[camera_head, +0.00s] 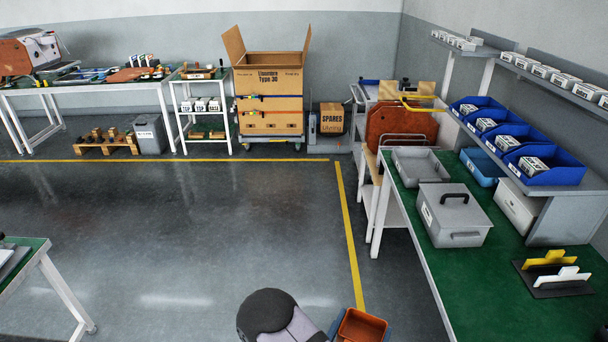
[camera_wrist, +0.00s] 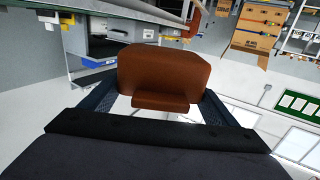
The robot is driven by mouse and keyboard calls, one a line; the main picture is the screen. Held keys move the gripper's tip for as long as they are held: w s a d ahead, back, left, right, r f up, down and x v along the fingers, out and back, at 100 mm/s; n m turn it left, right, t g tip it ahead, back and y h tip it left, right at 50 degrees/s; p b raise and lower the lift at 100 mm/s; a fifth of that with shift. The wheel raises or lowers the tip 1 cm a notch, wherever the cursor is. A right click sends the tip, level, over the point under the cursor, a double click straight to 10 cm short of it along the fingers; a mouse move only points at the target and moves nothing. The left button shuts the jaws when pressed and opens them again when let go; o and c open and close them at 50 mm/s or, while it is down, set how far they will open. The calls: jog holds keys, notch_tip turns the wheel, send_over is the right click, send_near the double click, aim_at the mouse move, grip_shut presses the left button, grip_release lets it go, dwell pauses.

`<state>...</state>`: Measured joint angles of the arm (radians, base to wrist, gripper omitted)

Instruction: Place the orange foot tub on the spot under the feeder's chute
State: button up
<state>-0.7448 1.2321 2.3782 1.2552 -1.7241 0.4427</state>
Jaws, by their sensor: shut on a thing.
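The orange foot tub (camera_head: 361,327) is at the bottom edge of the head view, partly cut off by the frame. My gripper (camera_head: 363,333) is shut on it, with a blue-grey finger at each side. In the wrist view the orange tub (camera_wrist: 163,72) sits between the two dark fingers of my gripper (camera_wrist: 158,103). It is held up in the air, over the floor beside the green-topped bench in the head view. I cannot make out the feeder, its chute or the spot under it in either view.
Another green table (camera_head: 25,262) stands at the left edge. The grey floor (camera_head: 200,230) between is clear.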

jog(key=shift+s+d+f+h, duration=0.2)
jog(key=shift+d+h, duration=0.1)
jog(key=shift+d, duration=0.25)
jog(key=shift+d, duration=0.1)
jog(key=shift+d+f+m, duration=0.1)
jog(key=shift+d+m, duration=0.2)
jog(key=shift+d, duration=0.05)
jog(key=d+m+g+h+b, duration=0.2)
jog(key=d+m+g+h, duration=0.1)
jog(key=d, duration=0.6)
jog(key=s+d+m+g+h+b, duration=0.1)
jog(key=d+m+g+h+b, duration=0.2)
jog(key=d, duration=0.7)
jog(key=d+r+m+g+h+b, duration=0.1)
jog(key=d+m+g+h+b, duration=0.2)
jog(key=d+g, duration=0.4)
jog(key=shift+s+d+r+m, duration=0.15)
jog(key=shift+d+m, duration=0.55)
jog(key=shift+d, duration=0.95)
jog(key=w+d+r+m+g, duration=0.2)
jog(key=d+r+g, duration=0.15)
jog(key=d, duration=0.35)
jog(key=w+d+r, duration=0.2)
jog(key=w, duration=0.6)
jog(key=shift+t, duration=0.25)
jog(key=shift+s+d+f, duration=0.1)
jog(key=shift+s+f, duration=0.05)
jog(key=shift+f, duration=4.9)
jog(key=shift+f, duration=0.1)
